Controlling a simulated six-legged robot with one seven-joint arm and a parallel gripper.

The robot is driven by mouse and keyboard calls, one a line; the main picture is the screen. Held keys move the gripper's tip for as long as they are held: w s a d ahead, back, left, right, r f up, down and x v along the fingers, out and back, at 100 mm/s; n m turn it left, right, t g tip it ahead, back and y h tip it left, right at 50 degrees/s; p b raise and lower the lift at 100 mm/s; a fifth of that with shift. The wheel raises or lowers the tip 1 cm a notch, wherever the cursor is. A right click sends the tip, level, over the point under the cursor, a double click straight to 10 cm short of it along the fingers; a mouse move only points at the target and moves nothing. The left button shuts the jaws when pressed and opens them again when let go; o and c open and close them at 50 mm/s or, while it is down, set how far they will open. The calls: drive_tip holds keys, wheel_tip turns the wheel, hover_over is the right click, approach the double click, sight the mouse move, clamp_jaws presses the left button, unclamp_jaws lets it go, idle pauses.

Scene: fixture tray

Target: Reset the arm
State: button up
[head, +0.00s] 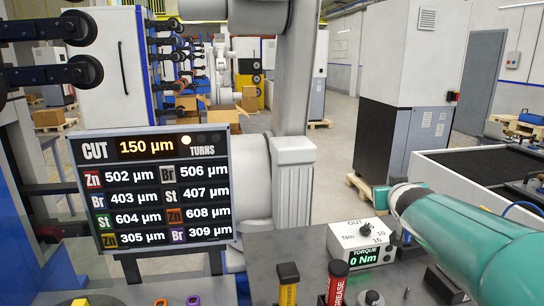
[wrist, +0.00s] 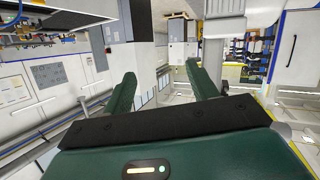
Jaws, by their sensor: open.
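My gripper (wrist: 162,72) shows in the wrist view, with two dark green fingers spread apart and nothing between them. It points out over the hall, clear of any object I can make out. In the head view a teal arm link of mine (head: 470,245) reaches in from the right edge. My fingers are not visible there.
A display panel (head: 155,148) reading CUT 150 µm stands at the left. A torque box (head: 362,247) reading 0 Nm sits on the dark bench (head: 290,262), near yellow (head: 288,285) and red (head: 337,283) tubes. A black-topped tray (head: 480,170) is at the right. Open floor lies behind.

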drive_tip(key=s+a+f+g+y, duration=0.1)
drive_tip(key=s+a+f, duration=0.3)
drive_tip(key=s, duration=0.6)
drive_tip(key=s+a+f+g+y, duration=0.1)
drive_tip(key=s+a+f+g, duration=0.3)
drive_tip(key=s, duration=0.6)
drive_tip(key=s+a+f+g+y, duration=0.1)
drive_tip(key=s+a+f+g, duration=0.2)
drive_tip(key=s, duration=0.7)
wheel_tip(320, 180, down, 2)
drive_tip(key=shift+s+a+f+n, duration=0.2)
drive_tip(key=shift+s+a+n, duration=0.15)
drive_tip(key=shift+a, duration=0.75)
